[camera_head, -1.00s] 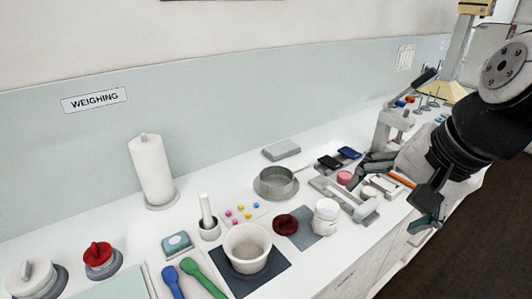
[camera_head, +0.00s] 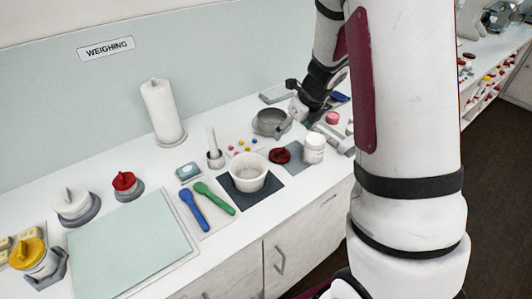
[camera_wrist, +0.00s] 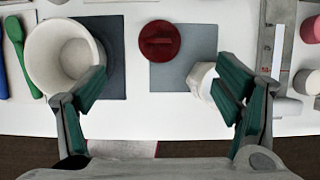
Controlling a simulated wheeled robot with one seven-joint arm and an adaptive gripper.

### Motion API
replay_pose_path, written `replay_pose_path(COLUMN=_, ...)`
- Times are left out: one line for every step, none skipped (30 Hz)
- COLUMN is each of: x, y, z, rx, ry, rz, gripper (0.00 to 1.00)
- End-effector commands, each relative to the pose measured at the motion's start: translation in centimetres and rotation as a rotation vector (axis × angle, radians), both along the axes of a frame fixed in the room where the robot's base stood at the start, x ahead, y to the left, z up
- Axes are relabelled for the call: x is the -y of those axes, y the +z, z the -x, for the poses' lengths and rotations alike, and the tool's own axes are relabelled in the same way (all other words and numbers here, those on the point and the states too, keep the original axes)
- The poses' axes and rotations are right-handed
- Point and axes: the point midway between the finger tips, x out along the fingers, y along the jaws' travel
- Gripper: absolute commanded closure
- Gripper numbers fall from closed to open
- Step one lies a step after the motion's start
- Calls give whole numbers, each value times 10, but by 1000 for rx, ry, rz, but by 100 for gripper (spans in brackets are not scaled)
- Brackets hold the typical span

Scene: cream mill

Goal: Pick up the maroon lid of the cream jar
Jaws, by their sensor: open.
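The jar (camera_wrist: 203,78) is partly hidden behind my right finger in the wrist view. My gripper (camera_wrist: 160,100) is open and empty, its green-padded fingers wide apart. The lid lies beyond the fingertips, between their lines. In the head view my arm hides part of the bench.
A white mortar bowl (camera_head: 247,174) stands on a dark mat left of the lid, close to my left finger in the wrist view. Green (camera_head: 215,198) and blue (camera_head: 192,210) spatulas lie left of it. A metal sieve pan (camera_head: 270,122) stands behind the lid.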

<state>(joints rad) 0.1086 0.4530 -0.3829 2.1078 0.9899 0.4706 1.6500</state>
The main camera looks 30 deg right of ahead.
Motion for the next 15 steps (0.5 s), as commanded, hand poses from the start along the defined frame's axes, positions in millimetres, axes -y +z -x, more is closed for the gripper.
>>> replay_pose_path(x=1, y=-6, z=-2, rx=-3, ry=-7, rz=-1, gripper=16)
replay_pose_path(x=1, y=-10, z=-3, rx=-4, ry=-8, rz=-1, gripper=16)
replay_pose_path(x=0, y=-16, z=-5, rx=-5, ry=-7, rz=-2, gripper=16)
replay_pose_path(x=-1, y=-21, z=-7, rx=-5, ry=-7, rz=-3, gripper=16)
replay_pose_path(x=-1, y=-27, z=-9, rx=-6, ry=-8, rz=-3, gripper=16)
replay_pose_path(x=-2, y=-34, z=-12, rx=-6, ry=-6, rz=-3, gripper=16)
replay_pose_path(x=-2, y=-40, z=-15, rx=-6, ry=-5, rz=-3, gripper=16)
replay_pose_path(x=-2, y=-45, z=-16, rx=-6, ry=-6, rz=-3, gripper=16)
replay_pose_path(x=-3, y=-51, z=-19, rx=-4, ry=-4, rz=-2, gripper=16)
replay_pose_path(x=-4, y=-56, z=-21, rx=-5, ry=-5, rz=-3, gripper=16)
replay_pose_path(x=-4, y=-59, z=-23, rx=-4, ry=-3, rz=-3, gripper=16)
replay_pose_path(x=-4, y=-64, z=-25, rx=-3, ry=-4, rz=-2, gripper=16)
replay_pose_path(x=-5, y=-67, z=-26, rx=-3, ry=-3, rz=-2, gripper=16)
replay_pose_path(x=-5, y=-69, z=-27, rx=-3, ry=-3, rz=-1, gripper=16)
replay_pose_path(x=-5, y=-72, z=-28, rx=-2, ry=-2, rz=-2, gripper=16)
